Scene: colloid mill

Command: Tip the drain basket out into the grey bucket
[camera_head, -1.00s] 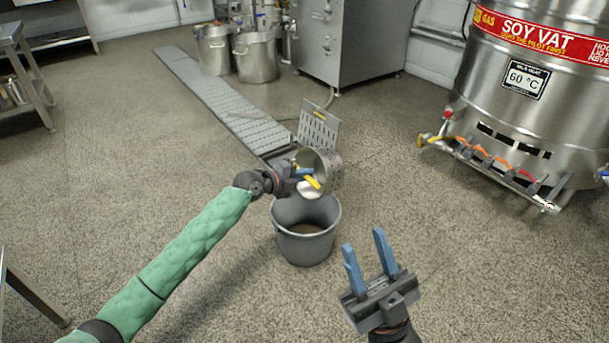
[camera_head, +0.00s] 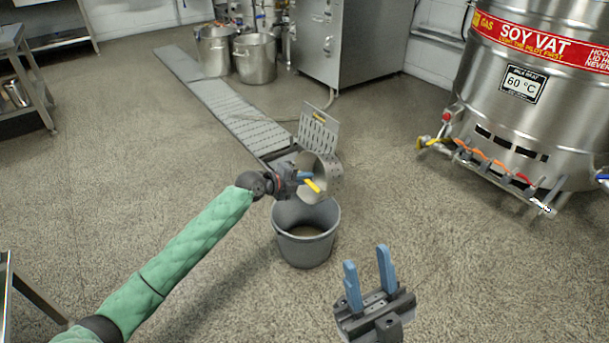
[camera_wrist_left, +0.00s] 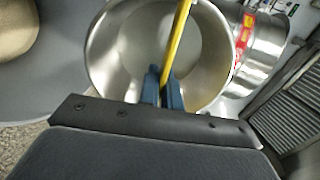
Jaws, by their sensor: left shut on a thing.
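My left gripper (camera_head: 306,180) is shut on the basket's yellow handle (camera_head: 312,186). In the left wrist view, blue fingers (camera_wrist_left: 163,90) grip the yellow handle (camera_wrist_left: 179,40), and the basket's shiny inside (camera_wrist_left: 130,55) looks empty. The bucket stands upright on the floor, with a brownish layer in its bottom; its grey inner wall also shows in the left wrist view (camera_wrist_left: 60,75). My right gripper (camera_head: 369,280) is open and empty, to the right of the bucket.
An open floor drain with a raised perforated cover (camera_head: 318,132) lies just behind the basket, joined to a long grating (camera_head: 225,105). The soy vat (camera_head: 540,100) with its valves stands at right. Metal pots (camera_head: 254,60) and a steel cabinet stand behind. Floor around the bucket is clear.

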